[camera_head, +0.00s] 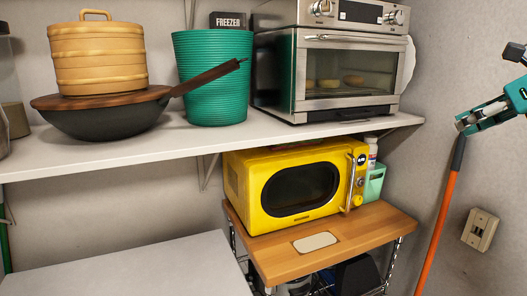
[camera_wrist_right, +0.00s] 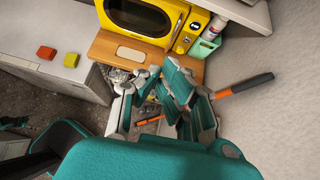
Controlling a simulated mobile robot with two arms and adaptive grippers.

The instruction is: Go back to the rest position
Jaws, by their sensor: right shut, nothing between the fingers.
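My right gripper (camera_head: 463,124) comes in from the right edge of the head view, in front of the bare wall. Its teal and grey fingers are shut, with nothing held. Its tip is close to the black upper end of an orange pole (camera_head: 437,227) in the picture; I cannot tell whether they touch. In the right wrist view, the gripper (camera_wrist_right: 162,85) is below the wooden stand, and the orange-and-black pole shows partly behind its fingers.
A yellow microwave (camera_head: 295,185) sits on a wooden stand (camera_head: 390,224). Above it, a shelf (camera_head: 75,159) bears a toaster oven (camera_head: 328,62), green bin (camera_head: 211,78) and lidded pan (camera_head: 104,121). Red (camera_wrist_right: 72,60) and yellow (camera_wrist_right: 46,53) blocks lie on a white surface (camera_wrist_right: 80,75).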

